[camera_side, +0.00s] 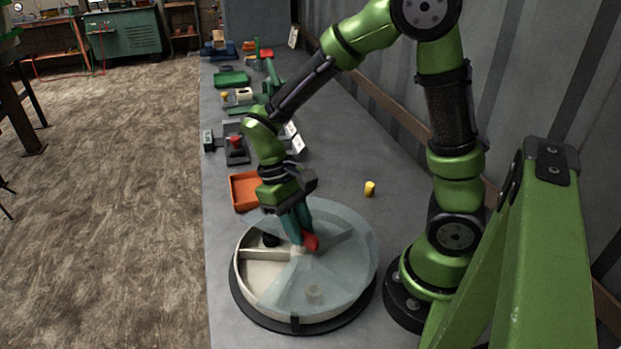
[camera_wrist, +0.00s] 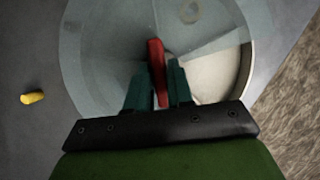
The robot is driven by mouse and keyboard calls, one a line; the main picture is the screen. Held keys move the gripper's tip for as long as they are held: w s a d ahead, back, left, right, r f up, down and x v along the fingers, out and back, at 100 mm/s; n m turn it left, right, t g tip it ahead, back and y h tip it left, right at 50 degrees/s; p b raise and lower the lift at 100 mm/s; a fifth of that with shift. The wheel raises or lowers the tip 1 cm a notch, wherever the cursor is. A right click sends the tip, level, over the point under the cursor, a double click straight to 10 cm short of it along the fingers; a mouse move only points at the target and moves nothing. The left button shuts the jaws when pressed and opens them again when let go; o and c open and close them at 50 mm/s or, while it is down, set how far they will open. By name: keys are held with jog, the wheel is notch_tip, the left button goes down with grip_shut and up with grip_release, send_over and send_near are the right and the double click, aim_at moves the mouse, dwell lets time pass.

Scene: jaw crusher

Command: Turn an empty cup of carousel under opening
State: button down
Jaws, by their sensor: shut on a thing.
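The round carousel (camera_side: 243,287) stands on the bench under a clear, bluish cover (camera_side: 345,240). Its opening lies at the left in the side view and shows pale floor and a light divider (camera_side: 262,256). A black piece (camera_side: 271,240) sits behind the divider. A faint ring-shaped thing (camera_side: 313,292) shows through the cover at the front; a ring (camera_wrist: 190,11) also shows in the wrist view. My gripper (camera_side: 301,238) is shut on the red handle (camera_side: 311,242) near the carousel's middle. In the wrist view the handle (camera_wrist: 156,62) stands between my teal fingers.
A yellow cylinder (camera_side: 369,188) lies on the bench behind the carousel, right of an orange tray (camera_side: 244,190). A device with a red knob (camera_side: 235,143) and several small items stand farther back. The corrugated wall is at the right, the bench edge at the left.

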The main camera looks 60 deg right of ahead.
jog(key=shift+w+d+m+y, duration=0.15)
jog(key=shift+m+y, duration=0.25)
jog(key=shift+m, duration=0.7)
jog(key=shift+m+t, duration=0.4)
jog(key=shift+m, duration=0.2)
jog(key=c, duration=1.1)
grip_release()
jog(key=shift+r, duration=0.1)
jog(key=v, duration=1.6)
jog(key=shift+w+d+r, duration=0.15)
jog(key=shift+d+r, duration=0.05)
jog(key=shift+d, duration=0.15)
